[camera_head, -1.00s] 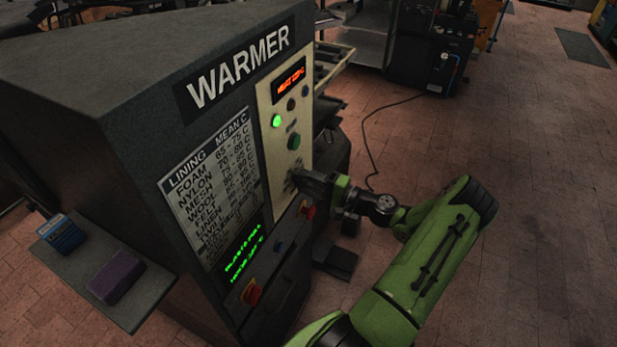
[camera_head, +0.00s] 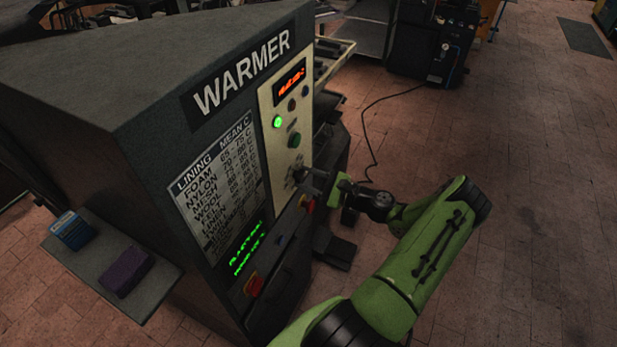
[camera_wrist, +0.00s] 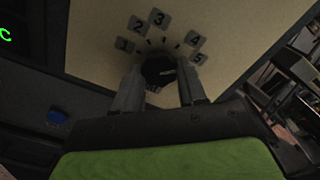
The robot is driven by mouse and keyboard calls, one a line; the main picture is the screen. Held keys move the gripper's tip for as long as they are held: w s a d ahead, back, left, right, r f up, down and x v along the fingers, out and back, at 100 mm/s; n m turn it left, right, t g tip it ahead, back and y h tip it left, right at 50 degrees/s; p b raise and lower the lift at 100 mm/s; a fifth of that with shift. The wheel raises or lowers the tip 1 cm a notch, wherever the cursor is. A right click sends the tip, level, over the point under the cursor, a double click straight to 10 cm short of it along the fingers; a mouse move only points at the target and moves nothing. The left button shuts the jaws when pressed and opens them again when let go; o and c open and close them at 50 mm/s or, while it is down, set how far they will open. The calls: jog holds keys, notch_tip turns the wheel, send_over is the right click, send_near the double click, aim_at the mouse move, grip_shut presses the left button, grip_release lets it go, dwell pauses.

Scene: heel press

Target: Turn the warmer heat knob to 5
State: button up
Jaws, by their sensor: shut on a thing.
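The warmer (camera_head: 120,110) is a dark cabinet with a cream control panel (camera_head: 268,120). The dark round heat knob (camera_wrist: 158,69) sits on this panel, with number plates 1 to 5 arched around it in the wrist view. Plate 5 (camera_wrist: 199,58) is at the right end of the arc. My gripper (camera_wrist: 160,82) has one finger on each side of the knob and is shut on it. In the head view my gripper (camera_head: 303,176) reaches the lower panel and mostly hides the knob. I cannot tell which number the knob points to.
Above the knob are a green button (camera_head: 294,140), a lit green lamp (camera_head: 277,122) and a red display (camera_head: 289,78). Red knobs (camera_head: 307,203) and (camera_head: 254,285) sit lower down. A side shelf (camera_head: 150,297) holds a blue box (camera_head: 72,232) and a purple block (camera_head: 127,271).

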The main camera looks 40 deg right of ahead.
jog(key=shift+f+m, duration=0.1)
jog(key=shift+m, duration=0.2)
jog(key=o, duration=1.1)
jog(key=shift+c, duration=0.2)
jog(key=b+v, duration=0.1)
jog(key=v, duration=1.4)
jog(key=shift+s, duration=0.4)
jog(key=shift+d, duration=0.1)
